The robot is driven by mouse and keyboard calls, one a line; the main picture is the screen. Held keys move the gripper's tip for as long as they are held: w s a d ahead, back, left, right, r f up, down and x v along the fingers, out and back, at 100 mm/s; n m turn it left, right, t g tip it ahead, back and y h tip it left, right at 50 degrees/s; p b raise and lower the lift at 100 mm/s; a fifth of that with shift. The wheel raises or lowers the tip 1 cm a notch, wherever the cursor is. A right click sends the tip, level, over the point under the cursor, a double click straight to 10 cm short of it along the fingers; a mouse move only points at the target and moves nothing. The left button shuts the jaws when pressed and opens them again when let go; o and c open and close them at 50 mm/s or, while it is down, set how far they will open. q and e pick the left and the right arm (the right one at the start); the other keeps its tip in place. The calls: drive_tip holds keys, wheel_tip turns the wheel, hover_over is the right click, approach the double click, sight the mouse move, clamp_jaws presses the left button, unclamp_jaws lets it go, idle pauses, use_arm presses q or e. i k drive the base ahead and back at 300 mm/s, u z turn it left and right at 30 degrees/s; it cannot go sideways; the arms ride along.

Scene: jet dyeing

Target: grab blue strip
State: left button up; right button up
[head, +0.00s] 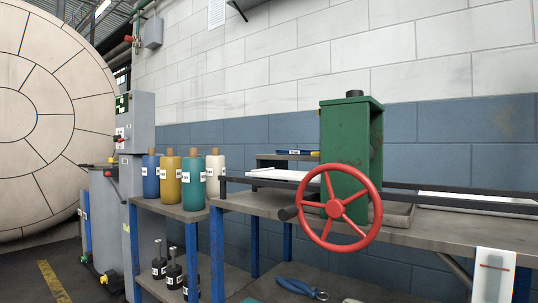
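A thin blue strip-like piece (297,152) lies on a small raised dark shelf (272,157) behind the bench, left of the green machine. It is small in the head view, so I cannot tell for sure that it is the blue strip. Neither of my grippers is in view.
A green machine (343,140) with a red handwheel (340,208) stands on the metal bench (420,236). Blue, yellow, teal and white cylinders (192,184) stand at its left. A blue-handled tool (297,287) lies on the lower shelf. A white sheet (493,281) hangs at the right front.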

sight(281, 151)
drive_tip(key=u, duration=1.4)
drive_tip(key=i, duration=2.5)
drive_tip(key=z, duration=3.05)
